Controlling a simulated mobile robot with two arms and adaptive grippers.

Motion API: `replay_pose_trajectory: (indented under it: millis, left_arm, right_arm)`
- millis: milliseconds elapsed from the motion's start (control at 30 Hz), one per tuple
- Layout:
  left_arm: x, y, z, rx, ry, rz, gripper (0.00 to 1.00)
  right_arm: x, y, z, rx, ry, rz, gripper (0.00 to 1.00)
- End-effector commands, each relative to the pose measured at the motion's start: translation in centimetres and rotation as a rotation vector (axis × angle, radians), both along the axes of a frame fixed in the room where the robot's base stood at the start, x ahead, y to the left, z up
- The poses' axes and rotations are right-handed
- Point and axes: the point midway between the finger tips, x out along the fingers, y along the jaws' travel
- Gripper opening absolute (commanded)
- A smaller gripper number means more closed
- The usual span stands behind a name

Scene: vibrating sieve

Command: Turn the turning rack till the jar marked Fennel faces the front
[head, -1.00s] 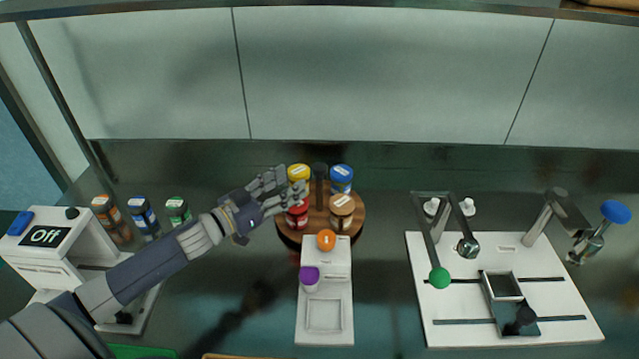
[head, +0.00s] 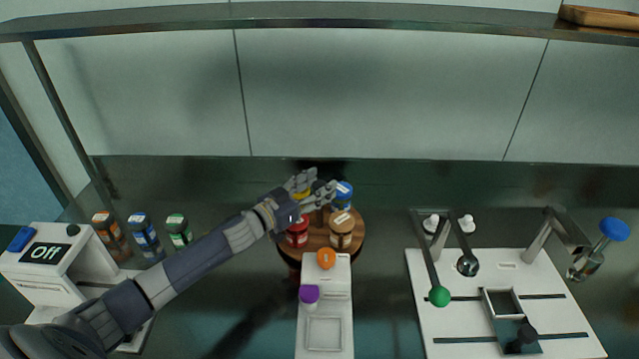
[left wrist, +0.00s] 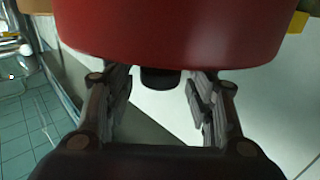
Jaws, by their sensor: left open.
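The turning rack (head: 318,243) is a round wooden disc with several jars around a dark centre post. A red jar (head: 297,238) is at front left, a tan jar (head: 342,229) at front right and a blue jar (head: 342,194) at back right. A yellow jar (head: 302,194) at back left is mostly hidden by my left gripper (head: 324,188). The labels are too small to read, so I cannot tell which is Fennel. My left gripper is open over the back of the rack. In the left wrist view the red jar (left wrist: 180,30) looms large beyond the open fingers (left wrist: 163,100).
A white device with an orange knob (head: 326,258) and a purple knob (head: 309,294) stands in front of the rack. A white board (head: 460,330) with levers is at right.

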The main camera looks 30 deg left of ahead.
Motion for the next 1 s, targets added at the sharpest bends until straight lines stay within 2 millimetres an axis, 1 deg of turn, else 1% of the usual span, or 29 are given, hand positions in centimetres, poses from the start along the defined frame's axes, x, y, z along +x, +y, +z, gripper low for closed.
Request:
replay_pose_trajectory:
  millis: [133,433,467,500,567,600,667,867,1000]
  left_arm:
    - [0.7,-0.2,0.1,-0.001,-0.001,0.000,0.50]
    - [0.8,-0.3,0.0,0.000,0.000,-0.001,0.50]
    - [0.8,-0.3,0.0,0.000,0.000,-0.001,0.46]
    - [0.8,-0.3,0.0,0.000,0.000,-0.001,0.37]
    - [0.8,-0.3,0.0,0.000,0.000,-0.001,0.23]
    - [0.8,-0.3,0.0,0.000,0.000,0.000,0.14]
    - [0.8,-0.3,0.0,0.000,0.000,0.000,0.00]
    - [0.7,-0.1,-0.1,0.000,0.001,0.000,0.00]
    - [0.1,0.9,-0.4,0.001,0.005,0.002,0.00]
  right_arm:
    - [0.0,0.0,0.1,0.000,0.001,0.000,0.40]
    - [-0.1,0.0,0.1,0.000,0.001,0.000,0.40]
    - [-0.1,0.0,0.1,0.000,0.001,0.000,0.40]
    - [-0.1,0.0,0.1,0.000,0.001,0.000,0.40]
    - [-0.1,0.0,0.1,0.000,0.001,0.000,0.40]
    - [-0.1,0.0,0.1,0.000,0.001,0.000,0.40]
    - [-0.1,0.0,0.1,0.000,0.001,0.000,0.40]
    - [-0.1,0.0,0.1,0.000,0.001,0.000,0.40]
    - [-0.1,0.0,0.0,0.000,0.001,0.000,0.40]
